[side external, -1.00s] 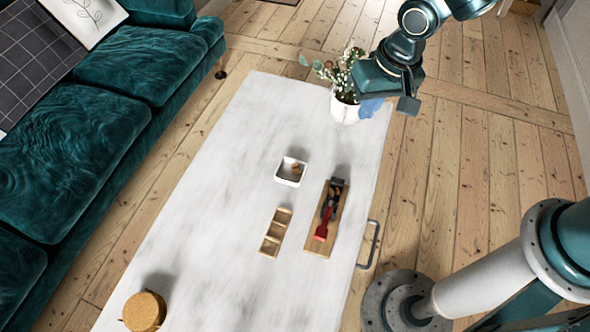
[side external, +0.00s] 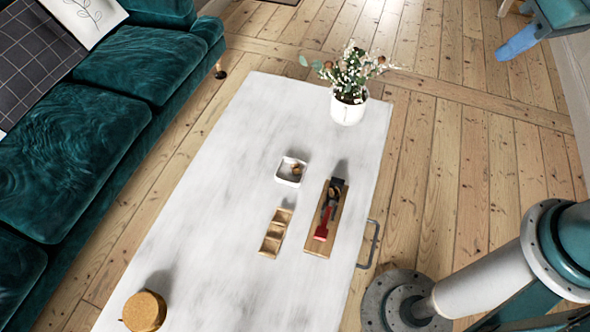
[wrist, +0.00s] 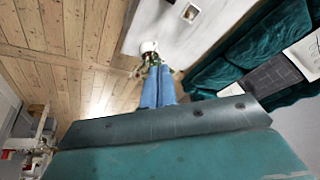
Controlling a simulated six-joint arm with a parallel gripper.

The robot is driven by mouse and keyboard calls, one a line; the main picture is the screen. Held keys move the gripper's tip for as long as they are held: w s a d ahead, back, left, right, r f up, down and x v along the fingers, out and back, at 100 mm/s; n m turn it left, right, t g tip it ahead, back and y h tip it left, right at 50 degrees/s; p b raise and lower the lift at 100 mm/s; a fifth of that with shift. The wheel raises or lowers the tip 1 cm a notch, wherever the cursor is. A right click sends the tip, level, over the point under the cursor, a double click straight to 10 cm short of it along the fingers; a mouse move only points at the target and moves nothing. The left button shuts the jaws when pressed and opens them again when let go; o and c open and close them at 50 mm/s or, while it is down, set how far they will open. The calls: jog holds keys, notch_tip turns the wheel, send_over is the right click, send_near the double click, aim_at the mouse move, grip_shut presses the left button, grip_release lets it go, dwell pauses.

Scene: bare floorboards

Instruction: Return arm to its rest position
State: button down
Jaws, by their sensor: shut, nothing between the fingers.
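My gripper (side external: 517,42) is at the top right corner of the side view, over the floorboards and well away from the table. Only its blue fingers and part of the teal wrist show there. In the wrist view its two blue fingers (wrist: 158,88) are side by side and shut, with nothing between them. The white marble-like table (side external: 215,150) holds a white bowl (side external: 291,172) with small brown items in it. A wooden tray (side external: 318,243) holds a red-headed tool (side external: 322,228) and dark items. A small wooden compartment box (side external: 276,233) stands beside it.
A white pot with flowers (side external: 348,108) stands at the table's far right corner. A round cork-coloured object (side external: 145,311) is near the front. A teal sofa (side external: 100,130) lies to the left.

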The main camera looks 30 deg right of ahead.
jog(key=s+d+r+t, duration=0.1)
jog(key=s+d, duration=0.3)
jog(key=s, duration=0.4)
jog(key=shift+s+r+n+h, duration=0.3)
jog(key=shift+r, duration=0.25)
